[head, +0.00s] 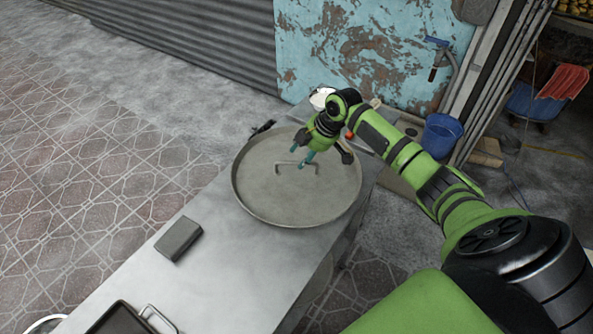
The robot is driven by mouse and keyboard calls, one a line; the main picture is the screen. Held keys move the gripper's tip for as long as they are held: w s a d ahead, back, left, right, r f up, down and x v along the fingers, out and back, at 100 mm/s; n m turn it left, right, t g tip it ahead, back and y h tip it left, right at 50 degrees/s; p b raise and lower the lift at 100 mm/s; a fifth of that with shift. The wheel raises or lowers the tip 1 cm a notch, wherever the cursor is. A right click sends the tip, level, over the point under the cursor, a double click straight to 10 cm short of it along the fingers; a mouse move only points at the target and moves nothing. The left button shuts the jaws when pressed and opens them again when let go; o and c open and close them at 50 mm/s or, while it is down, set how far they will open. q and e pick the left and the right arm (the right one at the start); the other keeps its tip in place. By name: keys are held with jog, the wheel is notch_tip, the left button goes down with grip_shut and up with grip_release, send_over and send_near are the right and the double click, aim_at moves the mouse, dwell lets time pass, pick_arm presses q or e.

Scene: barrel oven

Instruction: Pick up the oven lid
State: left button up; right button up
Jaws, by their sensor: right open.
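The oven lid (265,190) is a round, shallow grey metal disc with a raised rim, lying on the metal table. Its thin U-shaped handle (283,168) stands near its middle. My right gripper (303,160) is above the lid, with its teal fingertips close to the handle. The fingers are apart, and nothing is seen between them. I cannot tell whether a fingertip touches the handle. My left gripper is not in view.
The metal table (235,270) also holds a dark grey block (179,239) and a black tray (118,318) at the near end. A blue bucket (442,135) stands on the floor at right. A peeling blue panel (375,50) is behind. Tiled floor lies open at left.

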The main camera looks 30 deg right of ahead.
aim_at(299, 159)
jog(key=x, duration=0.4)
jog(key=shift+w+d+f+p, duration=0.2)
jog(key=shift+w+f+p, duration=0.05)
jog(key=shift+p, duration=0.05)
grip_shut()
jog(key=shift+r, duration=0.1)
jog(key=shift+r, duration=0.1)
